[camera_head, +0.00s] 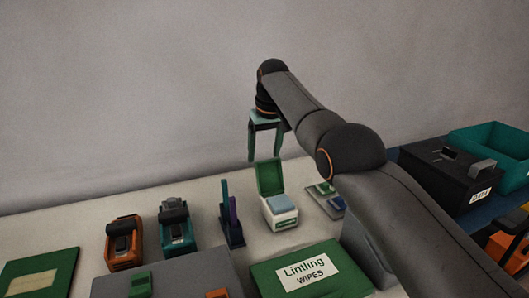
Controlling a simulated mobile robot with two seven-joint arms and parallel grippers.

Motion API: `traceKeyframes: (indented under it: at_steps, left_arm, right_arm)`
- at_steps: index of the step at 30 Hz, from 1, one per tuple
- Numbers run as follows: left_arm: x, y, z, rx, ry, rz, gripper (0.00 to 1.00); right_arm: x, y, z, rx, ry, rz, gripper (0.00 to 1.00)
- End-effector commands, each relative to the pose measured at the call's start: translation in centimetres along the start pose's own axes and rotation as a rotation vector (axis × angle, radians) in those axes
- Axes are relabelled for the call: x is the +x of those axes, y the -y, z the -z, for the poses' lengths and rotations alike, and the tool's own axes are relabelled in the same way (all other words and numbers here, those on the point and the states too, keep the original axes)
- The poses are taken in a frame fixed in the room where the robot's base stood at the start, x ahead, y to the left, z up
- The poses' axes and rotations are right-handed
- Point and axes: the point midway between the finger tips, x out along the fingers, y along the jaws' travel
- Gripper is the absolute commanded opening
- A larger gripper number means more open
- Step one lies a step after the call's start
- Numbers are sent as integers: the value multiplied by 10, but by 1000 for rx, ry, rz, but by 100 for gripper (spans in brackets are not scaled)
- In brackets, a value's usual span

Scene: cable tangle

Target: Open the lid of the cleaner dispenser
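A small white box with a green label, which looks like the cleaner dispenser (283,219), stands on the light table. Its green lid (270,177) is raised, standing up at the back edge, and a pale blue block shows in the opening. My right gripper (264,157) hangs above and behind the lid with its fingers pointing down. Its two green fingers are apart with nothing between them. I cannot tell whether a fingertip touches the lid. My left gripper is not in view.
A green Lintling wipes pack (268,274) lies in front. A holder with upright pens (231,230), a teal device (177,232) and an orange device (123,246) stand to the left. A dark box (450,182) and a teal bin (495,150) are at the right.

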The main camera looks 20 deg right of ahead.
Motion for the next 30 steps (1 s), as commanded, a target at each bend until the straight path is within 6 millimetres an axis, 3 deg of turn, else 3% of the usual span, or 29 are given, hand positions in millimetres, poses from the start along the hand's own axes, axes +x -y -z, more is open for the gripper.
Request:
traceKeyframes:
  at_steps: [9,14,24,30]
  left_arm:
    - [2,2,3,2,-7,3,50]
    - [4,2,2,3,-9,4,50]
    - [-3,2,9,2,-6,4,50]
    - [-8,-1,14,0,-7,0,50]
  right_arm:
    - [3,1,-2,-1,9,1,85]
    - [-9,1,-2,-1,6,1,85]
    - [-84,0,0,-1,4,0,85]
    - [-114,0,0,-1,6,1,85]
